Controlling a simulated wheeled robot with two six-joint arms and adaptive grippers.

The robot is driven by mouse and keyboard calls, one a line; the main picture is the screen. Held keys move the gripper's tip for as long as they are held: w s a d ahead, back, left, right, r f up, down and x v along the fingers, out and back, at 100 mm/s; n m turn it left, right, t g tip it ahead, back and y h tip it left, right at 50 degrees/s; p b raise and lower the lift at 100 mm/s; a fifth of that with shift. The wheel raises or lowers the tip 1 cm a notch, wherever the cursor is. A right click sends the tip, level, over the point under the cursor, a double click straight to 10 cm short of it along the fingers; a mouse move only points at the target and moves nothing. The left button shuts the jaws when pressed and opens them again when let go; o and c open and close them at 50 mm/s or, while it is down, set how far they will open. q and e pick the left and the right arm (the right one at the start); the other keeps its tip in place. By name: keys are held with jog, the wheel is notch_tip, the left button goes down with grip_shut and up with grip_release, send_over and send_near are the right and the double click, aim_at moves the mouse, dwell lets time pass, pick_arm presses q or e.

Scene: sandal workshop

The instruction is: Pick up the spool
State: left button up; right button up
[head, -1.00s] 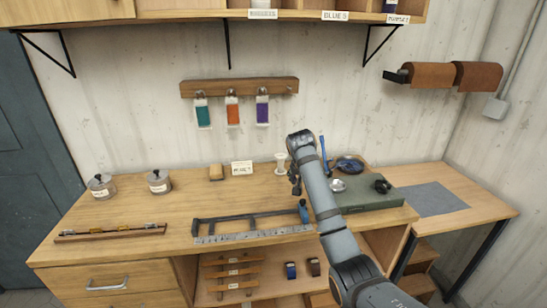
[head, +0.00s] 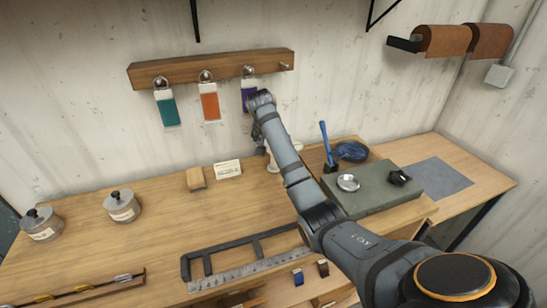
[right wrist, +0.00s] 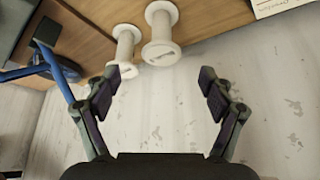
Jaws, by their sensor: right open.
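Two white spools stand on the wooden desk in the right wrist view, a larger spool (right wrist: 161,33) and a smaller spool (right wrist: 126,45) beside it. My right gripper (right wrist: 160,74) is open and empty. The larger spool lies ahead of the gap between the fingers, and the smaller one shows near the left finger's tip. In the head view, white spool parts (head: 299,149) show behind my right arm, which hides most of them. My left gripper is out of view.
A blue-handled tool (head: 325,146) and a dark blue item (head: 351,151) stand to the right, near the green slab (head: 372,192). A small wooden block (head: 196,179) and a white label card (head: 228,169) are to the left. The wall is close behind.

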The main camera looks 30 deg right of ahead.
jog(key=x, duration=0.3)
jog(key=shift+w, duration=0.3)
jog(key=shift+w+d+f+p, duration=0.15)
jog(key=shift+d+f+p, duration=0.15)
jog(key=shift+f+p, duration=0.2)
jog(key=x, duration=0.3)
jog(key=shift+w+d+f+p, duration=0.15)
jog(key=shift+d+f+p, duration=0.05)
jog(key=shift+f+p, duration=0.15)
jog(key=shift+w+f, duration=0.1)
jog(key=c, duration=1.2)
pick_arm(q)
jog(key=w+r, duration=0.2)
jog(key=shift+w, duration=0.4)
pick_arm(e)
jog(key=shift+c, duration=0.2)
